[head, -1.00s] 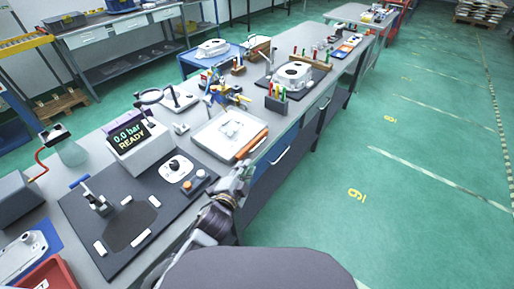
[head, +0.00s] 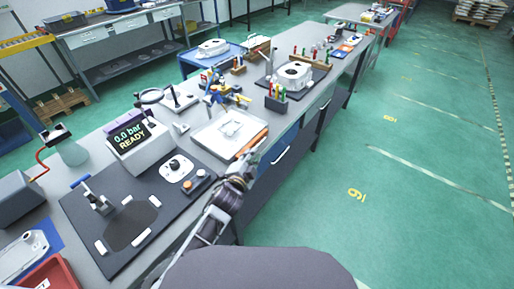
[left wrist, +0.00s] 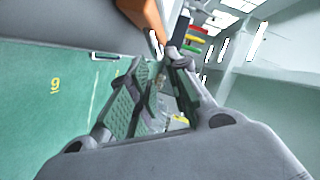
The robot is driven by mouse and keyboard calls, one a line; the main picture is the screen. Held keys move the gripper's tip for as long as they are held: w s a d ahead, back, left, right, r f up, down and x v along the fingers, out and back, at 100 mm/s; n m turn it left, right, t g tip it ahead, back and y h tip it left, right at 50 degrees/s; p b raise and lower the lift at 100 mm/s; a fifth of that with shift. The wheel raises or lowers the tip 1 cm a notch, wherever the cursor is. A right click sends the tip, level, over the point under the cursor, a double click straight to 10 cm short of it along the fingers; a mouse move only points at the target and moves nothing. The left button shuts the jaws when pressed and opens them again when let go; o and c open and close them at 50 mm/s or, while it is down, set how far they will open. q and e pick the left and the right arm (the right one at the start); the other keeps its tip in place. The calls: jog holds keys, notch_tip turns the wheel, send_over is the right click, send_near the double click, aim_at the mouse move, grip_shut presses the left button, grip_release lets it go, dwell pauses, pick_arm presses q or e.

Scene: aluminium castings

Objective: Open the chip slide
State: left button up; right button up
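I cannot tell for sure which part is the chip slide. A blue front panel (head: 268,172) with a pale bar handle (head: 281,155) shows under the bench edge in the head view. My left gripper (head: 246,164) is at the bench's front edge, left of that handle and just below an orange bar (head: 252,143). In the left wrist view my left gripper (left wrist: 158,68) has its two padded fingers apart with nothing seen between them. A large orange thing (left wrist: 146,18) is close beyond the fingertips. My right gripper is not in view.
A white tray (head: 208,142) lies on the bench behind the gripper. A display reading 0.0 bar READY (head: 131,135) and a dark mat (head: 92,236) are to the left. Screwdrivers in a block (head: 277,97) stand further along. The green floor (head: 400,210) at right is clear.

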aim_at(256, 144)
pick_arm(q)
jog(key=shift+x, duration=3.1)
grip_shut()
